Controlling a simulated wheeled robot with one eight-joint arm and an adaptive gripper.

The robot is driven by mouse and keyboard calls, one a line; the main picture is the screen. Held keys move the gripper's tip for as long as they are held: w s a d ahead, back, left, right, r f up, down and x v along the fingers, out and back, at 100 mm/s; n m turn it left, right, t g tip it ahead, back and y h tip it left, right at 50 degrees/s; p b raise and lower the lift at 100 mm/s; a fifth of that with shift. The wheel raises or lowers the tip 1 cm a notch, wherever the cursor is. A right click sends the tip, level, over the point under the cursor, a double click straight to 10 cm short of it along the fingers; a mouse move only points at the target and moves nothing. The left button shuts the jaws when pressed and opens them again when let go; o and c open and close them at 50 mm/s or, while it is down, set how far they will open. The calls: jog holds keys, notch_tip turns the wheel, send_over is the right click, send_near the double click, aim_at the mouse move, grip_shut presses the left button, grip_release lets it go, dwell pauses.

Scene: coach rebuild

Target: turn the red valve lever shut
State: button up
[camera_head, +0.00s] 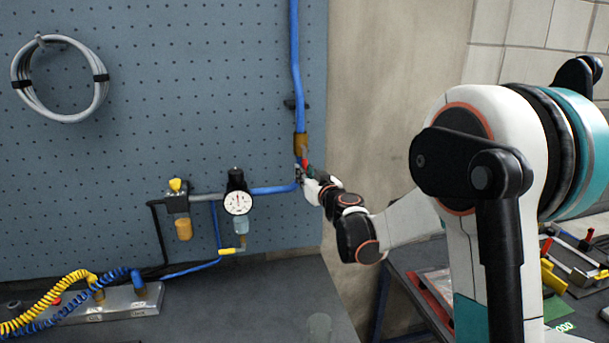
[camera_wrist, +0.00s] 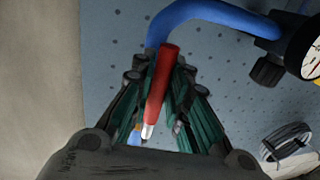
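The red valve lever (camera_head: 305,163) shows as a small red piece just below the brass valve fitting (camera_head: 301,144) on the vertical blue pipe. In the wrist view the lever (camera_wrist: 161,85) lies lengthwise between the fingers, slightly tilted, with its bare metal end towards the palm. My gripper (camera_head: 307,172) is at the lever, reaching in from the right. In the wrist view the dark green fingers of my gripper (camera_wrist: 162,72) close in on both sides of the lever and appear to touch it. The valve body is hidden in the wrist view.
The pipe runs on the pegboard (camera_head: 150,110). A pressure gauge (camera_head: 238,203) and a regulator (camera_head: 178,200) sit left of the valve. A grey hose coil (camera_head: 18,75) hangs at upper left. A dark bench (camera_head: 270,295) is below; a cluttered table (camera_head: 415,262) is at right.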

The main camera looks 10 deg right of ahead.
jog(key=shift+d, duration=0.1)
grip_shut()
jog(key=d+r+n+g+h+p, duration=0.1)
jog(key=d+r+n+h+p, duration=0.2)
jog(key=d+r+n, duration=0.4)
jog(key=shift+d+r+n+g, duration=0.2)
jog(key=shift+r+n+g, duration=0.15)
jog(key=shift+n, duration=4.05)
jog(key=o, duration=0.8)
grip_release()
jog(key=shift+s, duration=0.1)
